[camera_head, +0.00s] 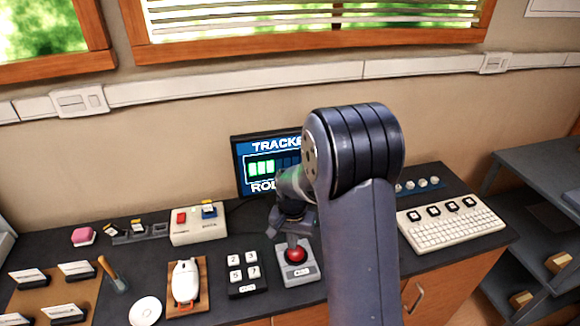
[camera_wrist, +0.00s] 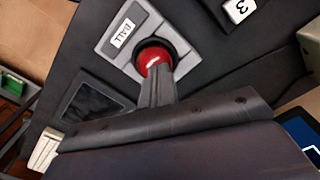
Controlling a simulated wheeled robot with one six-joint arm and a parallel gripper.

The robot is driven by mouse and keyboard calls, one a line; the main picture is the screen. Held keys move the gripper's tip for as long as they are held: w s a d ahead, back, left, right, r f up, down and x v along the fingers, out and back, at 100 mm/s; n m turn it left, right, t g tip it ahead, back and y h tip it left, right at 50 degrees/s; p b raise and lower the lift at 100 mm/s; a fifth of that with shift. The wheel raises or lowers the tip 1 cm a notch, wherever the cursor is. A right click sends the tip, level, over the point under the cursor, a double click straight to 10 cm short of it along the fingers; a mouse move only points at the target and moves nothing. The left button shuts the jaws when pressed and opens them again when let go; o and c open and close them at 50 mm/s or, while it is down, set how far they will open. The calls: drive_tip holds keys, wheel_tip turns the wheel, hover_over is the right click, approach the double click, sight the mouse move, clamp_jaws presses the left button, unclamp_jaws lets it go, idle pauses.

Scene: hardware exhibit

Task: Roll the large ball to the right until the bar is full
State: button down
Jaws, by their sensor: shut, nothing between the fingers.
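The large red ball (camera_head: 296,254) sits in a grey housing (camera_head: 299,277) on the dark countertop. In the wrist view the ball (camera_wrist: 150,57) shows in its round socket, beside a white "BALL" label (camera_wrist: 122,33). My gripper (camera_head: 291,238) is shut and empty, with its fingertips right at the ball; the wrist view shows them (camera_wrist: 157,72) overlapping the ball's lower edge. I cannot tell whether they touch it. The screen (camera_head: 262,167) behind shows a bar with a few green segments lit at its left and dark segments beyond. My arm hides the screen's right part.
A numbered keypad (camera_head: 244,274) stands just left of the ball housing, with a white mouse (camera_head: 186,281) further left. A switch box (camera_head: 198,224) stands behind them. A white keyboard (camera_head: 452,226) lies to the right, beyond my arm.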

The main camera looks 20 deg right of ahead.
drive_tip(key=shift+f, duration=0.4)
drive_tip(key=shift+d+b, duration=0.45)
drive_tip(key=shift+d, duration=0.65)
idle(0.5)
drive_tip(key=shift+r+p, duration=0.5)
drive_tip(key=shift+r, duration=0.2)
drive_tip(key=shift+a, duration=0.15)
drive_tip(key=shift+a, duration=0.95)
drive_tip(key=shift+f+b, duration=0.6)
drive_tip(key=shift+f, duration=0.1)
